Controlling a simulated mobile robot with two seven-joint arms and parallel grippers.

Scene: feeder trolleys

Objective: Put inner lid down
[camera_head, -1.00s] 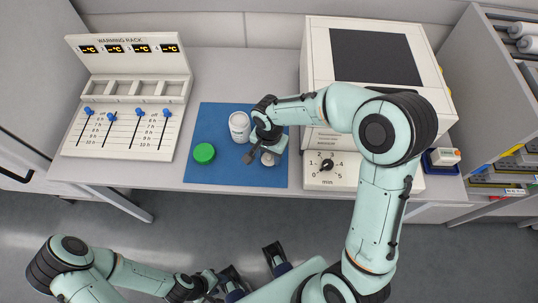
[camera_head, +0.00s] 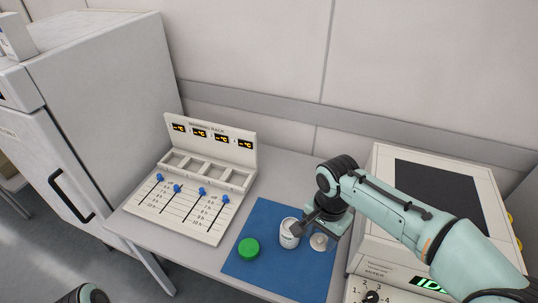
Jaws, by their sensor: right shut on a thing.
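A white jar (camera_head: 289,234) stands upright on the blue mat (camera_head: 262,222). A green screw lid (camera_head: 248,249) lies on the mat to its left. A small round white inner lid (camera_head: 319,242) shows right of the jar, at the dark fingers of my right gripper (camera_head: 308,226). My right gripper is low over the mat, close beside the jar, and shut on the inner lid. Its fingers partly cover the jar's edge; I cannot tell whether the lid touches the mat. My left gripper is out of view.
A warming rack (camera_head: 207,175) with blue sliders stands left of the mat. A white device (camera_head: 440,190) with a dark top panel and green display stands to the right. A grey cabinet (camera_head: 110,80) is at the far left. The mat's front part is clear.

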